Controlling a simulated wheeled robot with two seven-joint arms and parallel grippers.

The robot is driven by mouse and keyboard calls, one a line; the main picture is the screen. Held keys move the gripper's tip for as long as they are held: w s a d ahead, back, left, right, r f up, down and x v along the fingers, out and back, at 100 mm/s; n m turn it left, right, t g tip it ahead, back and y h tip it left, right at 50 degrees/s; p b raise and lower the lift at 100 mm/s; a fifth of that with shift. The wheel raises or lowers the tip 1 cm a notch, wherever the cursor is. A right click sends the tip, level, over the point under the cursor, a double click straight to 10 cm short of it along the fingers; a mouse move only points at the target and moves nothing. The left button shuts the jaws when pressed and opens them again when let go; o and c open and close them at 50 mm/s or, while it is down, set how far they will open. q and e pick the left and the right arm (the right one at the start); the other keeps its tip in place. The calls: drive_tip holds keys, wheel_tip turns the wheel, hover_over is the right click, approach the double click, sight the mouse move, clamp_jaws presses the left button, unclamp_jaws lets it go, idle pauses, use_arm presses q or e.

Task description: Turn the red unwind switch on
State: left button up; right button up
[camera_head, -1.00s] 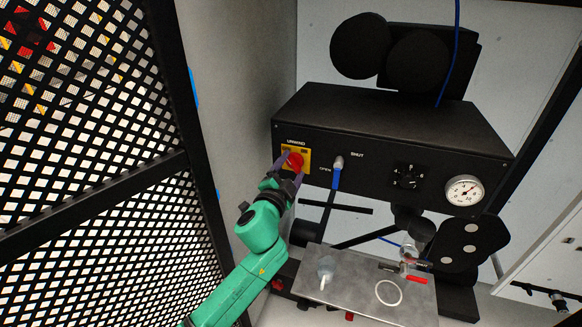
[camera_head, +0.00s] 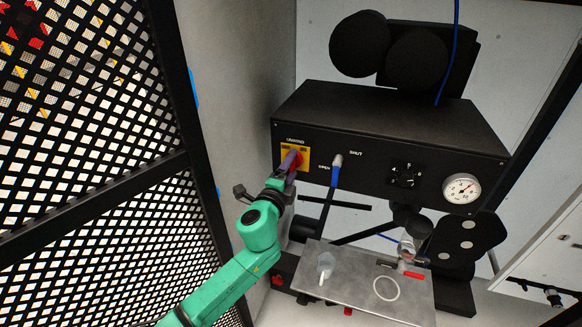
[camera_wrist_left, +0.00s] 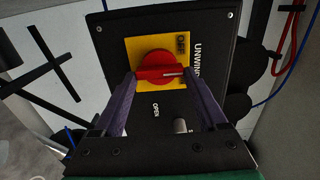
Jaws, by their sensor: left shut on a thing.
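The red unwind switch (camera_head: 298,157) is a round red knob on a yellow plate (camera_head: 287,147) under the word UNWIND, at the left end of the black control box (camera_head: 400,150). In the left wrist view the knob (camera_wrist_left: 155,62) has a raised red grip bar with a white mark toward the picture's right. The plate's OFF label (camera_wrist_left: 181,43) shows beside it, in its upper right corner. My left gripper (camera_head: 291,164) is at the switch. Its purple fingers (camera_wrist_left: 161,74) are shut on the bar's two ends. My right gripper is not in view.
A blue-tipped lever (camera_head: 335,174) between OPEN and SHUT sits just right of the switch. A black dial (camera_head: 407,175) and a round gauge (camera_head: 461,188) are farther right. A metal tray (camera_head: 350,290) stands below. A mesh panel (camera_head: 90,150) and grey wall are left.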

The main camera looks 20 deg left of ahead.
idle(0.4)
use_arm(q)
drive_tip(key=o, duration=1.3)
drive_tip(key=s+b, duration=0.3)
drive_tip(key=s, duration=1.1)
drive_tip(key=shift+s+a, duration=0.25)
drive_tip(key=shift+a, duration=0.2)
drive_tip(key=shift+f, duration=0.1)
